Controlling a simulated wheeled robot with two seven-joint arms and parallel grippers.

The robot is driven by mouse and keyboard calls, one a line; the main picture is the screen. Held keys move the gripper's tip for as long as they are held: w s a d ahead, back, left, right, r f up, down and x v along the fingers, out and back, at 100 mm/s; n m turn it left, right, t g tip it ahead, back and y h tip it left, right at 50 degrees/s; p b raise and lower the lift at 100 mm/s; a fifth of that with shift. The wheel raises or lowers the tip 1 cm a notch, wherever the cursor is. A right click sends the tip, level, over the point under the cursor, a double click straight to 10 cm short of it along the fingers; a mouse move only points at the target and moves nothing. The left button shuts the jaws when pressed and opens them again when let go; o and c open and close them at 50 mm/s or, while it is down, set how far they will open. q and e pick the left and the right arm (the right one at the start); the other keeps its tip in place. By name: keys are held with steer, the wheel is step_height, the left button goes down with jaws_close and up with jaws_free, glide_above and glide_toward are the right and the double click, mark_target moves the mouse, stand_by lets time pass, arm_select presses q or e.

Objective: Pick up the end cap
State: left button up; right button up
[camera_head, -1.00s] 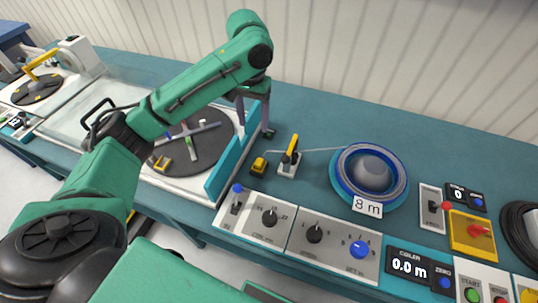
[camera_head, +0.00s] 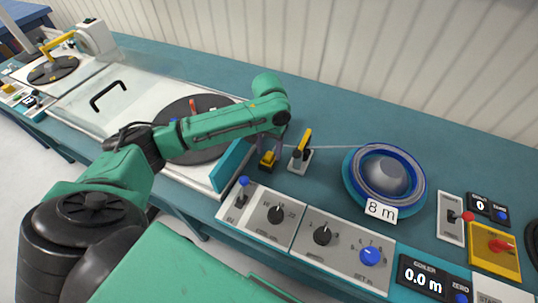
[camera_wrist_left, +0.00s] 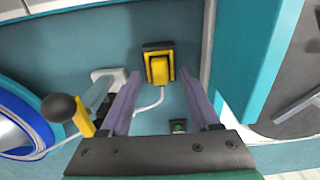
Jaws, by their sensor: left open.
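A small dark block with a green top (camera_wrist_left: 178,126), which looks like the end cap in its holder, lies on the teal bench. In the left wrist view it sits low, near the gripper's palm. In the head view I cannot make it out behind my arm. My left gripper (camera_head: 271,152) is open, its fingers pointing down beside the yellow clamp. The left wrist view shows its two fingers (camera_wrist_left: 158,88) apart with nothing held between them. The yellow clamp (camera_wrist_left: 158,68) on a black base lies beyond the fingertips, with white cable near it. My right gripper is out of view.
A cable guide with a yellow lever (camera_head: 302,142) stands close right of the gripper. The blue reel (camera_head: 385,175) is farther right. A teal upright panel (camera_head: 232,166) and a dark turntable (camera_head: 205,152) are left. Control panels (camera_head: 322,237) line the front edge.

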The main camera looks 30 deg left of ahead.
arm_select(q)
steer(key=shift+f, duration=0.7)
jaws_close()
steer(key=shift+r, duration=0.1)
step_height(320, 180, up, 20)
steer(key=p, duration=0.1)
steer(key=shift+p, duration=0.4)
